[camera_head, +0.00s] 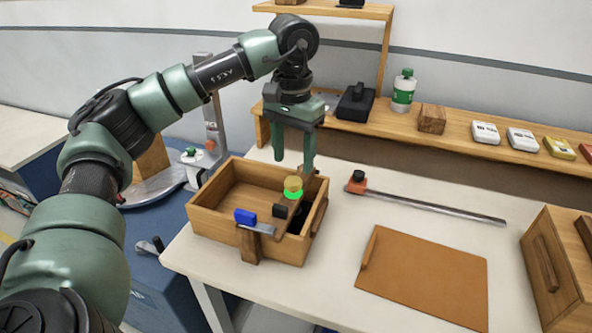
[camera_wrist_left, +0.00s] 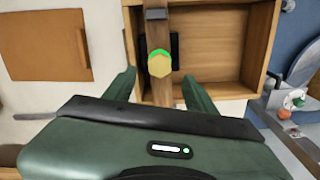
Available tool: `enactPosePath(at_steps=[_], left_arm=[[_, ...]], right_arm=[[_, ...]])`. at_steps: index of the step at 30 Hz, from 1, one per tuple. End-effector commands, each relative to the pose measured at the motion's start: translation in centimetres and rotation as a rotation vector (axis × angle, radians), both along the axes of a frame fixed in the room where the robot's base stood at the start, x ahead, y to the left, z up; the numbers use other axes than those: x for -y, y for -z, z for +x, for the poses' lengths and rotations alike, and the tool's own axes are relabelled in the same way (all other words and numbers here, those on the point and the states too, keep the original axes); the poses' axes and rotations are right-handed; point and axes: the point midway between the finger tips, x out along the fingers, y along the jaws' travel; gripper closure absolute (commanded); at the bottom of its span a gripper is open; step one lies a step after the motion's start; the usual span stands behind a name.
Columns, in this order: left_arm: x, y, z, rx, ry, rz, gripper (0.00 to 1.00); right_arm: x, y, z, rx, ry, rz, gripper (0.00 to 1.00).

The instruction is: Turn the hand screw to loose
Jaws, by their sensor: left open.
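A wooden box (camera_head: 203,223) without a lid stands at the left of the table; its rim also shows in the wrist view (camera_wrist_left: 262,45). A clamp with a wooden bar (camera_head: 307,203) sits at the box's right side. On it is the hand screw, a yellow knob (camera_head: 293,183) with a bright green band below it. The knob also shows in the wrist view (camera_wrist_left: 159,65), six-sided from above. My left gripper (camera_head: 293,165) is open, pointing down just above the knob. In the wrist view its two fingers (camera_wrist_left: 160,82) stand either side of the knob, with gaps. My right gripper is out of view.
A blue-ended clamp (camera_head: 245,217) is at the box's front edge. A bar clamp (camera_head: 430,203) and a brown board (camera_head: 425,275) lie to the right. A wooden cabinet (camera_head: 545,270) stands far right. A shelf (camera_head: 460,125) with a bottle (camera_head: 403,92) runs behind.

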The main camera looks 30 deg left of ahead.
Motion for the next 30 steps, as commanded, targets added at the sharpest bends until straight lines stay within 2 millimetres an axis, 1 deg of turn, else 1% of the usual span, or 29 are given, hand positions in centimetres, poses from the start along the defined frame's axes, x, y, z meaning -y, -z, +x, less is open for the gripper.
enactPosePath(at_steps=[1, 3, 7, 12, 16, 20, 21, 23, 24, 26, 27, 30], left_arm=[[-0.1, 1.0, -0.1, -0.004, -0.001, 0.001, 0.44], [0.0, 2.1, -0.1, -0.004, -0.001, 0.001, 0.44], [0.0, 3.9, -0.1, -0.003, -0.001, 0.0, 0.44], [0.0, 5.2, -0.1, -0.001, -0.001, 0.0, 0.44], [0.0, 5.4, -0.1, 0.0, -0.001, 0.0, 0.44], [0.0, 5.4, 0.0, 0.0, -0.001, 0.0, 0.44], [0.0, 5.4, 0.0, 0.0, -0.001, 0.0, 0.5], [0.0, 5.4, 0.0, 0.0, -0.001, -0.001, 0.67], [0.0, 5.4, 0.0, 0.0, -0.001, 0.0, 0.78], [0.0, 5.4, 0.0, 0.0, -0.001, 0.0, 0.94], [0.0, 5.4, 0.0, 0.0, -0.001, 0.0, 1.0], [0.0, 5.4, 0.0, 0.0, -0.002, 0.0, 1.0]], right_arm=[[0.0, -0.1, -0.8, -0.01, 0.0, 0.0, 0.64], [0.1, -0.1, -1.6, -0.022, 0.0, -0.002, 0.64], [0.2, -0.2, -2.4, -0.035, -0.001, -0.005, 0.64], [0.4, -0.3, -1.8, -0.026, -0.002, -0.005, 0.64], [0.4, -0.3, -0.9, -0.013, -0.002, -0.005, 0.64], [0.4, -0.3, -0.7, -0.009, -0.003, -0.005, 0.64], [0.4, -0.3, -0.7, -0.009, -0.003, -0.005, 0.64], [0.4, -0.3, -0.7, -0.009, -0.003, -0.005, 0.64], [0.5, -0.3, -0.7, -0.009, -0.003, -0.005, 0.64], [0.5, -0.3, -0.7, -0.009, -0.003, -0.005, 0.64], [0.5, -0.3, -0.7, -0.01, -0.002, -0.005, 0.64], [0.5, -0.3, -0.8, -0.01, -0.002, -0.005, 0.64]])
